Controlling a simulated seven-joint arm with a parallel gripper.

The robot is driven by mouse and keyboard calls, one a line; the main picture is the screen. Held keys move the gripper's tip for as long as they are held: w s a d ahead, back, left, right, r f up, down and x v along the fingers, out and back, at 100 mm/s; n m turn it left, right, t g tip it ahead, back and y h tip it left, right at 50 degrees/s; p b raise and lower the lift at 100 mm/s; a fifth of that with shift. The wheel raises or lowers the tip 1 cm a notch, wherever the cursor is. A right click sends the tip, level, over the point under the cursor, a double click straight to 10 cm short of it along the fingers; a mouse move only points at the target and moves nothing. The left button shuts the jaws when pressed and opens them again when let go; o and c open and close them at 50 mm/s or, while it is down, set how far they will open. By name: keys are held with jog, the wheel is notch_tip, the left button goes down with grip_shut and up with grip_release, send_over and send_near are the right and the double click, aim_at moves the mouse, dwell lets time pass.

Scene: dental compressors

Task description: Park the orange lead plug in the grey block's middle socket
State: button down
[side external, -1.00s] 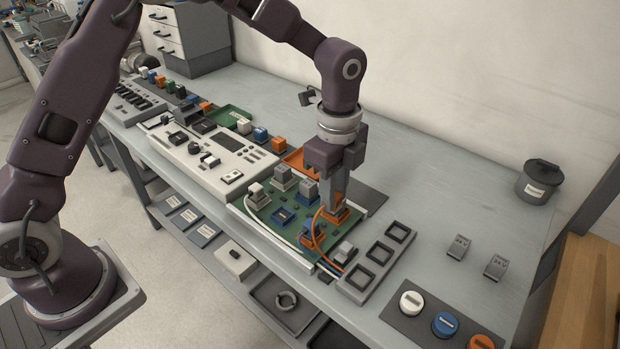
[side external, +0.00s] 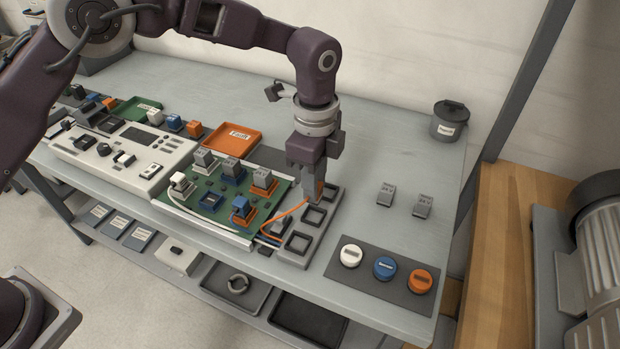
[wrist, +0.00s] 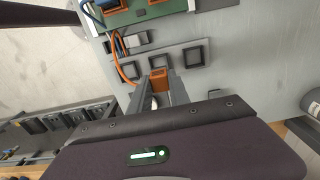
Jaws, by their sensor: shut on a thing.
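My gripper (side external: 312,196) is shut on the orange lead plug (wrist: 159,77) and points down over the grey block (side external: 293,258). The block has three square sockets in a row. In the wrist view the plug is just in front of the middle socket (wrist: 161,62); the middle socket also shows right beneath the fingers in the side view (side external: 313,216). I cannot tell the exact gap between plug and socket. The orange lead (side external: 283,220) curves from the plug back to the green board (side external: 222,213). The fingers hide most of the plug in the side view.
A dark mat with white, blue and orange caps (side external: 385,268) lies right of the block. An orange tray (side external: 231,142) stands behind. The table to the right is mostly clear.

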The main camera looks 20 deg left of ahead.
jog(key=shift+f, duration=0.15)
jog(key=shift+f, duration=1.7)
jog(key=shift+f, duration=0.4)
jog(key=shift+f, duration=0.4)
jog(key=shift+f, duration=0.2)
jog(key=c, duration=0.8)
grip_release()
jog(key=shift+r, duration=0.1)
jog(key=shift+r, duration=3.45)
